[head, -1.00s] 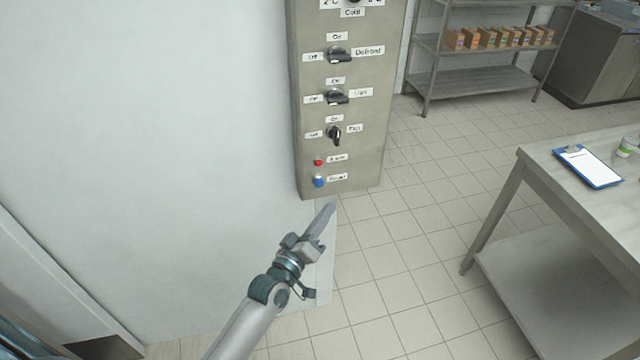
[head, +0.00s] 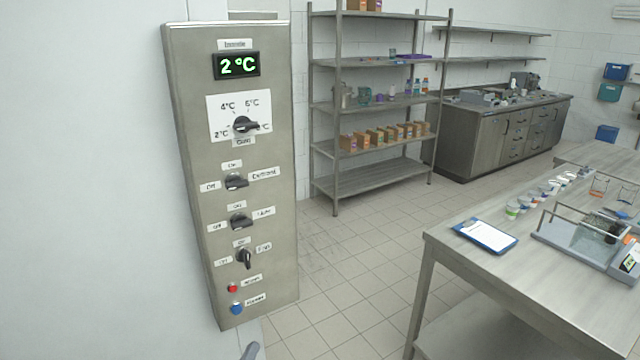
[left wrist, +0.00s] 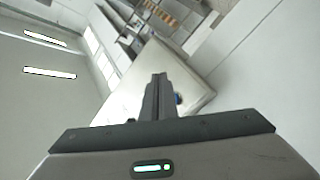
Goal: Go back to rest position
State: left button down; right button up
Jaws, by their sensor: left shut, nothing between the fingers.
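My left gripper (head: 250,351) shows only as a grey tip at the bottom edge of the head view, just below the control panel. In the left wrist view its fingers (left wrist: 158,92) are together, with nothing seen between them. The grey control panel (head: 207,275) on the left has a display reading 2 °C, a temperature knob (head: 243,125), several switches, a red button (head: 232,287) and a blue button (head: 236,308). The gripper tip is apart from the buttons. My right gripper is not in view.
A steel table (head: 455,262) stands at the right with a clipboard (head: 486,236), several cups and a grey device (head: 580,245). A shelf rack (head: 370,180) and a counter (head: 490,145) stand behind. Tiled floor (head: 345,260) between panel and table is clear.

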pick_arm(q)
jog(key=s+a+f+m+g+y+b, duration=0.1)
jog(key=s+f+m+g, duration=0.15)
jog(key=s+f, duration=0.75)
jog(key=s+a+f+m+g, duration=0.1)
jog(key=s+f+g, duration=0.3)
jog(key=f, duration=1.3)
jog(key=s+a+f+m+g+y+b, duration=0.1)
jog(key=s+f+g, duration=0.2)
jog(key=s+f, duration=0.7)
jog(key=s+a+f+m+g, duration=0.1)
jog(key=s+f+g, duration=0.1)
jog(key=s+f, duration=0.5)
jog(key=s+a+f+m+g+y+b, duration=0.1)
jog(key=s+f, duration=0.5)
jog(key=s, duration=0.8)
jog(key=s+a+f+m+g, duration=0.2)
jog(key=s+f, duration=0.5)
jog(key=s, duration=0.4)
jog(key=shift+f+m+g, duration=0.3)
jog(key=shift+m+g, duration=0.15)
jog(key=shift+g, duration=0.6)
